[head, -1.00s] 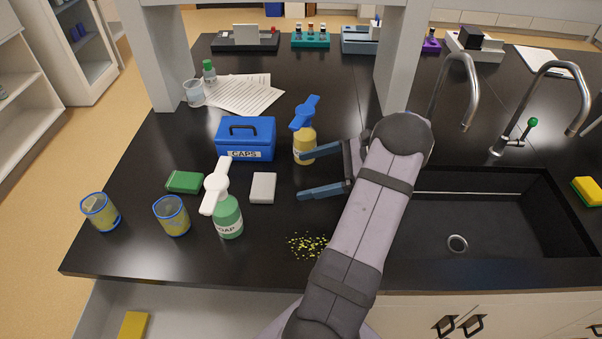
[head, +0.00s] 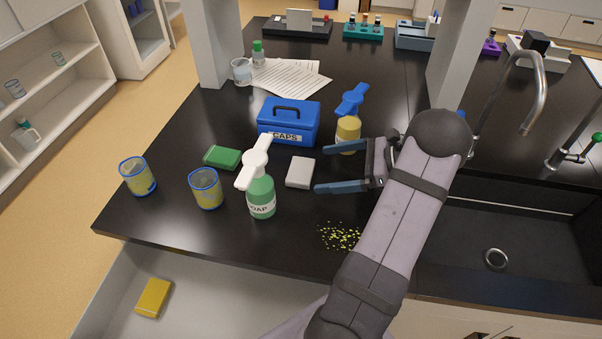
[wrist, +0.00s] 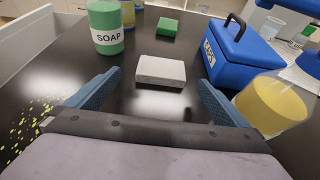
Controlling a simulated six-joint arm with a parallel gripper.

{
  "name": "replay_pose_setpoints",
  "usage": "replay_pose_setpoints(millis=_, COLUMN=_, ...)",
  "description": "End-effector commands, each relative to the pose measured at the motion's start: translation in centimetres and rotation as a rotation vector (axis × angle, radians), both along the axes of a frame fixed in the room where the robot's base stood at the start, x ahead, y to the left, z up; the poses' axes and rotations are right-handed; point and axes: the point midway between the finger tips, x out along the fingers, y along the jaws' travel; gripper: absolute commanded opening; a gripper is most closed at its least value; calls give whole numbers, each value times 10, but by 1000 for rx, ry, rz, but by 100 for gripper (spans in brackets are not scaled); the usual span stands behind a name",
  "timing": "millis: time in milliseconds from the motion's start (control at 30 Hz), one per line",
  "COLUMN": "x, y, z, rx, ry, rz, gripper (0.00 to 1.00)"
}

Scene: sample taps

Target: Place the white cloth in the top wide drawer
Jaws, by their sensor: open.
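The white cloth (head: 300,172) is a small, folded, pale block lying flat on the black counter. It lies between the green soap bottle and my gripper. In the wrist view the cloth (wrist: 161,70) sits ahead of my fingers, centred between them and apart from them. My gripper (head: 341,166) is open and empty, low over the counter to the right of the cloth; its two blue fingers also show in the wrist view (wrist: 150,92). An open wide drawer (head: 215,290) juts out below the counter's front edge, with a yellow cloth (head: 153,297) inside at its left.
A green soap bottle (head: 261,196) stands left of the cloth, and a green cloth (head: 222,157) lies beyond it. A blue CAPS box (head: 289,122) and a yellow bottle (head: 348,130) stand behind. Yellow crumbs (head: 340,236) lie in front. Two beakers (head: 206,188) (head: 138,175) stand left.

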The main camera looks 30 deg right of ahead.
Motion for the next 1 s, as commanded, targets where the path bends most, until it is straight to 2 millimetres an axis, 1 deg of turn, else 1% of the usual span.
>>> replay_pose_setpoints(millis=133, x=8, y=9, z=-3, rx=1, ry=1, rz=1, gripper=100)
replay_pose_setpoints(millis=367, x=12, y=12, z=-5, rx=1, ry=1, rz=1, gripper=100)
replay_pose_setpoints(millis=533, x=26, y=24, z=-9, rx=3, ry=2, rz=4, gripper=100)
replay_pose_setpoints(millis=733, x=42, y=38, z=-19, rx=2, ry=2, rz=2, gripper=100)
replay_pose_setpoints(millis=833, x=45, y=41, z=-22, rx=2, ry=2, rz=2, gripper=100)
replay_pose_setpoints(millis=1000, x=46, y=42, z=-24, rx=1, ry=1, rz=1, gripper=100)
